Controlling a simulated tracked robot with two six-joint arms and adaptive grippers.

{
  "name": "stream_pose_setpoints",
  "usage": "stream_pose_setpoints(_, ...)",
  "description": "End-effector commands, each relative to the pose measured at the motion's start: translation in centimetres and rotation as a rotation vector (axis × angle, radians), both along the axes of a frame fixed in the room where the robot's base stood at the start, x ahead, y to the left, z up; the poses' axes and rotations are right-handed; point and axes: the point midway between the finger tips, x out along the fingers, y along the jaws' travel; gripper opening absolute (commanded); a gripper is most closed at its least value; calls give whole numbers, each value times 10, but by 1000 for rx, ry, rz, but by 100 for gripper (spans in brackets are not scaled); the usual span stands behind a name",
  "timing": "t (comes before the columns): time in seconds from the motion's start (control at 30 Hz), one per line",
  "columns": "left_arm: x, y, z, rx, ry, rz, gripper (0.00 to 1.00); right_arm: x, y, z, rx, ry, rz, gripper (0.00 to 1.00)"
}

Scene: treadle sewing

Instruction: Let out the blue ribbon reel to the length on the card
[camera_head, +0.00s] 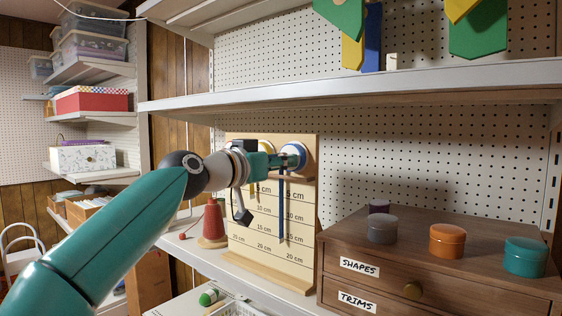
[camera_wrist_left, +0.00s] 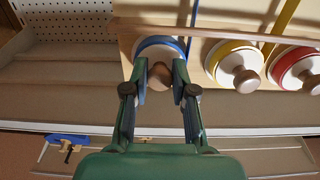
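The blue reel (camera_head: 299,151) is at the top right of a wooden board (camera_head: 300,255) marked in cm. Its blue ribbon (camera_head: 281,205) hangs down, and its lower end lies between the 15 cm and 20 cm labels. My left gripper (camera_head: 283,160) is at this reel. In the left wrist view the blue reel (camera_wrist_left: 165,45) has a wooden knob (camera_wrist_left: 160,77) between my two fingers (camera_wrist_left: 160,72), which appear closed on its sides. The yellow reel (camera_wrist_left: 236,62) and red reel (camera_wrist_left: 297,68) are beside it. I see no readable length card. My right gripper is out of view.
A brown drawer cabinet (camera_head: 345,290) with several round tins stands to the right of the board. A red cone spool (camera_head: 213,222) stands left of it. A white shelf (camera_head: 350,88) runs above. My left arm covers part of the board.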

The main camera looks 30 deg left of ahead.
Motion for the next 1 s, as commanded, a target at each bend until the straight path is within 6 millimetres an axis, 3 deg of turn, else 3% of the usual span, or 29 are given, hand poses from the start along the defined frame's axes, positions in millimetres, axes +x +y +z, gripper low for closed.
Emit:
stream_pose_setpoints(0.1, 0, 0, 0, 0, 0, 0, 0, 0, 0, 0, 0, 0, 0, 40)
stream_pose_setpoints(0.43, 0, 0, 1, -150, 11, 1, 0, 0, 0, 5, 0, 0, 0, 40)
stream_pose_setpoints(0.7, 0, 0, 1, -164, 11, 1, 0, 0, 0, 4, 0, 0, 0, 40)
stream_pose_setpoints(0.73, 0, 0, 1, -164, 11, 1, 29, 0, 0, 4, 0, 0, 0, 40)
stream_pose_setpoints(0.8, 0, 0, 1, -163, 11, 1, 41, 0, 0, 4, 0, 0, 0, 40)
stream_pose_setpoints(0.87, 0, 0, 1, -163, 12, 0, 51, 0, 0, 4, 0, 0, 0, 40)
stream_pose_setpoints(1.0, 0, 0, 1, -163, 12, 0, 51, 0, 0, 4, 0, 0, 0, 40)
